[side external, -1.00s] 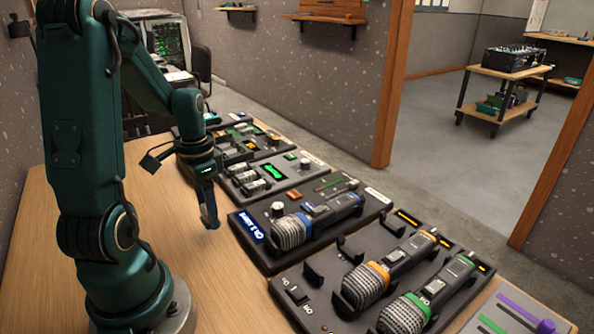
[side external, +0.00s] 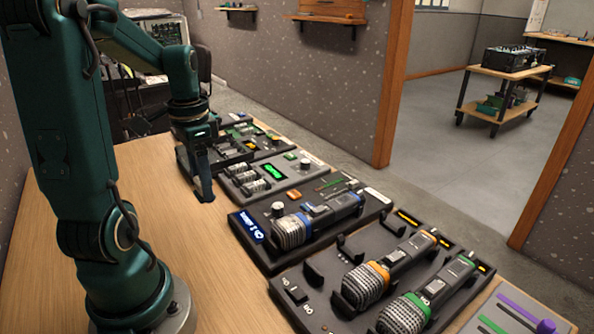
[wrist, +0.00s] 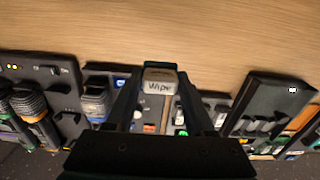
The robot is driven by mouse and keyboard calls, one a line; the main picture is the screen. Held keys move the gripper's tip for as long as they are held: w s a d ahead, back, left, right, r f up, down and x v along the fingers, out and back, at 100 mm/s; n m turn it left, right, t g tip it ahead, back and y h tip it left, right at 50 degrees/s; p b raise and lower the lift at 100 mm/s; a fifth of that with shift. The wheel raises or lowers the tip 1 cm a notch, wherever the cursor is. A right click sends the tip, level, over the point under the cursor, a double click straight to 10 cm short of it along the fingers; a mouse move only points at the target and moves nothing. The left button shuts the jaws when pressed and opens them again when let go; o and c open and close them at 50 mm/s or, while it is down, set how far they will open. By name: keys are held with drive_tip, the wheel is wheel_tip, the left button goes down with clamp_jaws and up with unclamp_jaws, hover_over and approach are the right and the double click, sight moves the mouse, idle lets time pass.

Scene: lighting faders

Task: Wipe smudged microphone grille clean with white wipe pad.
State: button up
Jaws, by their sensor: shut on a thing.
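My gripper (side external: 204,195) is over the wooden table, left of the panels. In the wrist view, my gripper (wrist: 160,76) is shut on the white wipe pad (wrist: 160,85), marked "Wipe". The pad is not clear in the side view. A blue-ringed microphone (side external: 291,231) lies on the middle panel, its grille towards the table; it also shows in the wrist view (wrist: 95,100). An orange-ringed microphone (side external: 363,285) and a green-ringed microphone (side external: 403,314) lie on the near panel. The pad is apart from all the grilles. I cannot tell which grille is smudged.
The near panel (side external: 312,318) has empty black cradles (side external: 313,273) standing up beside the microphones. A panel with a green display (side external: 271,172) lies close to my gripper. A purple-knobbed fader panel (side external: 520,310) is at the near right. The wooden table (side external: 200,250) is bare in front.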

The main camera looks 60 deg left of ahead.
drive_tip(key=shift+r, duration=0.2)
drive_tip(key=w+d+r+m, duration=0.4)
drive_tip(key=w+d+m, duration=0.1)
drive_tip(key=w+d, duration=0.15)
drive_tip(key=m, duration=0.4)
hover_over(293, 228)
drive_tip(key=d, duration=0.1)
drive_tip(key=shift+d+f, duration=0.1)
drive_tip(key=shift+f, duration=2.6)
drive_tip(key=shift+a+f, duration=0.6)
drive_tip(key=shift+f, duration=0.3)
drive_tip(key=shift+c, duration=0.5)
drive_tip(key=shift+a, duration=2.25)
drive_tip(key=shift+d, duration=2.9)
drive_tip(key=shift+a, duration=3.05)
drive_tip(key=d, duration=0.5)
drive_tip(key=shift+d, duration=0.35)
drive_tip(key=shift+d+r, duration=0.1)
drive_tip(key=shift+d, duration=0.1)
wheel_tip(293, 228, up, 8)
